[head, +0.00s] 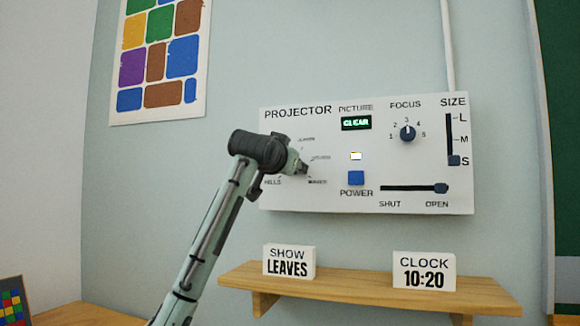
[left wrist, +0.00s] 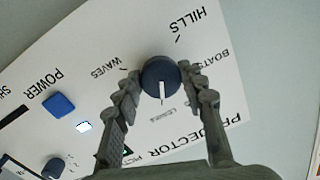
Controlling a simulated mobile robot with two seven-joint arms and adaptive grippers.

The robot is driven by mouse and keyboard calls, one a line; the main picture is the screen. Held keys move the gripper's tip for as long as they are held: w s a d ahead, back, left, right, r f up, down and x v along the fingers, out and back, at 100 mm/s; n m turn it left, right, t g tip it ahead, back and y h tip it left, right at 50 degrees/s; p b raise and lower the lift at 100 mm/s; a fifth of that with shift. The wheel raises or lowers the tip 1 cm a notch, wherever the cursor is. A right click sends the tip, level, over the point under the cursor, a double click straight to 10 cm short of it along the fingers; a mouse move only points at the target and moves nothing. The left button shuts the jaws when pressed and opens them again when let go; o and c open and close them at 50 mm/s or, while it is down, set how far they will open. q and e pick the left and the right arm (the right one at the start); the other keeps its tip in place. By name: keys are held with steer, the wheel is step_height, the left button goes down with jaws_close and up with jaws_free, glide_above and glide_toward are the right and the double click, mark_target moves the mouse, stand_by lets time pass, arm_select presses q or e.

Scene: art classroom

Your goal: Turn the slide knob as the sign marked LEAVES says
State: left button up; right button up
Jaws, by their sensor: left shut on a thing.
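The slide knob (left wrist: 160,76) is a dark round knob on the white projector panel (head: 300,198). In the left wrist view its white pointer line points down the picture, roughly toward a small, partly covered label that looks like LEAVES (left wrist: 171,114). HILLS, BOATS and WAVES stand around it. My left gripper (left wrist: 160,72) is shut on the knob, one finger on each side. In the head view my left gripper (head: 302,167) hides the knob and some labels. The sign (head: 289,262) on the shelf reads SHOW LEAVES. My right gripper is not in view.
The panel also has a focus knob (head: 407,133) at 3, a size slider (head: 454,160) at S, a blue power button (head: 356,178) and a slider (head: 441,188) at OPEN. The picture display (head: 356,123) reads CLEAR. A CLOCK 10:20 sign (head: 424,270) stands on the shelf (head: 350,283).

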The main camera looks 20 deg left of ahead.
arm_select(q)
steer(key=o, duration=1.2)
steer(key=shift+c, duration=0.2)
steer(key=shift+s, duration=0.1)
steer(key=s, duration=1.2)
steer(key=shift+d+r, duration=0.3)
steer(key=shift+f, duration=0.1)
